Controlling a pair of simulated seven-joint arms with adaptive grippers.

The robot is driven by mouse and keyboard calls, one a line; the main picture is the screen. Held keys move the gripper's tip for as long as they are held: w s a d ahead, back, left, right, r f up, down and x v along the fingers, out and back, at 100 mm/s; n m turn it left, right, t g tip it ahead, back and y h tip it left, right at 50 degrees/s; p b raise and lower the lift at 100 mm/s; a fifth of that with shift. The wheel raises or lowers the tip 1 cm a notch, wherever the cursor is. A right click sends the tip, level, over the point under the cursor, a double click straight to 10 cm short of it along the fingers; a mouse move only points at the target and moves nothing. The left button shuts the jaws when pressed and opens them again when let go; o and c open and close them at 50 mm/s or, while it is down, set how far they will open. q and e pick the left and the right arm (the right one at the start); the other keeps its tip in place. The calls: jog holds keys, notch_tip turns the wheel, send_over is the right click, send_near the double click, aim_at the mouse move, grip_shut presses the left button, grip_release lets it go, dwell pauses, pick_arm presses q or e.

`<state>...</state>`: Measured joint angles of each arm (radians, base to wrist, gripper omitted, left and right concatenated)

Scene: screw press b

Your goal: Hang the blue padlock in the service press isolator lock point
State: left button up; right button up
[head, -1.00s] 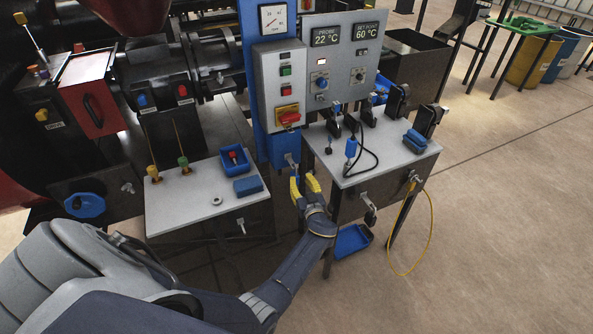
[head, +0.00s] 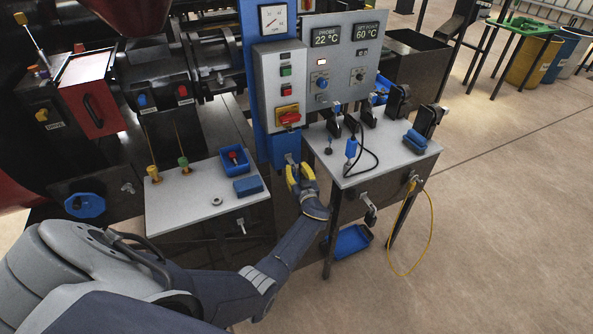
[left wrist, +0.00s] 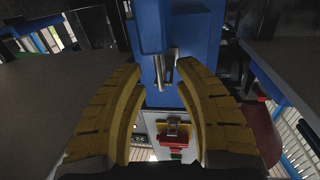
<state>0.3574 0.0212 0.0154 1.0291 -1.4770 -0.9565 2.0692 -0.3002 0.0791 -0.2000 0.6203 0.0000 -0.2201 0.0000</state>
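My left gripper (head: 299,176) has yellow fingers and is in front of the lower blue column. In the head view a small metal part (head: 290,158) shows just above the fingers. The isolator's red handle on a yellow plate (head: 288,115) is above. My right gripper is out of view.
A grey side table (head: 385,165) with clamps and a cabled blue probe (head: 351,148) stands close right of my gripper. A dark padlock-like piece (head: 370,212) hangs on its front. A left shelf (head: 190,210) holds a blue tray (head: 235,160). A blue bin (head: 350,240) is below.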

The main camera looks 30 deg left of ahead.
pick_arm(q)
grip_shut()
dwell(0.4)
jog(key=shift+c, duration=0.3)
grip_release()
jog(key=shift+d, duration=0.1)
jog(key=v, duration=1.2)
